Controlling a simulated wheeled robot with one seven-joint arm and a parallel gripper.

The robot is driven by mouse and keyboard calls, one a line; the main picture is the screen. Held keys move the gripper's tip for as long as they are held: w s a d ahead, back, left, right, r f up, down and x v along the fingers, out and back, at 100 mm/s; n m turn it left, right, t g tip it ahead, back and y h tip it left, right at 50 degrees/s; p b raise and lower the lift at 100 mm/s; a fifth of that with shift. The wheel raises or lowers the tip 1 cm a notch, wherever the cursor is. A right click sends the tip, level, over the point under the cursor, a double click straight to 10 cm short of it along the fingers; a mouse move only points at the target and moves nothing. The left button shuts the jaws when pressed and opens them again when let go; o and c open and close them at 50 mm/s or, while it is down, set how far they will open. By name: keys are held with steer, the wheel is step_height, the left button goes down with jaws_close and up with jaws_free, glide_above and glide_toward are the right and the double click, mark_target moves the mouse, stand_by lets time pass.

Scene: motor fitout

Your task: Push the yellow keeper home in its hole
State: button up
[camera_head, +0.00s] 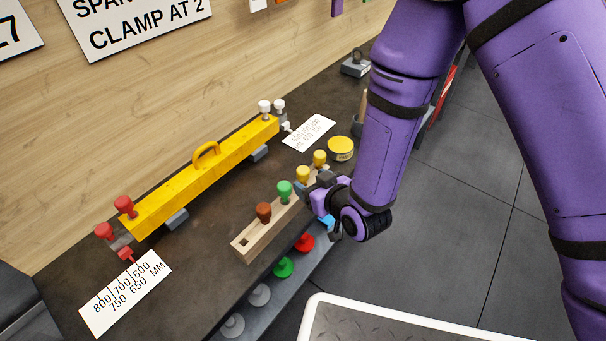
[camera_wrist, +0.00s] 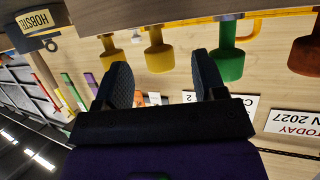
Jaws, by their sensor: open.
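Two yellow keepers, a nearer one (camera_head: 303,174) and a farther one (camera_head: 320,157), stand in a pale wooden block (camera_head: 245,243) on the dark bench. I cannot tell which one the task means. In the wrist view, where the scene appears upside down, one yellow keeper (camera_wrist: 158,50) lies in line with the gap between my fingers and the other (camera_wrist: 110,48) lies to its left. My gripper (camera_head: 313,188) is beside the block's far end; its fingers (camera_wrist: 165,78) are apart with nothing between them. The keepers' holes and seating depth are hidden.
A green keeper (camera_head: 285,190) and a brown one (camera_head: 264,211) share the block. Red (camera_head: 304,242), green (camera_head: 283,267) and grey knobs line the lower ledge. A yellow bar (camera_head: 190,182) with a handle lies behind. A yellow tin (camera_head: 341,147) stands beyond the block.

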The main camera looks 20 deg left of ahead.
mark_target(307, 178)
steer(key=x, duration=0.5)
steer(key=shift+w+r, duration=0.1)
steer(key=shift+r, duration=0.05)
steer(key=c, duration=1)
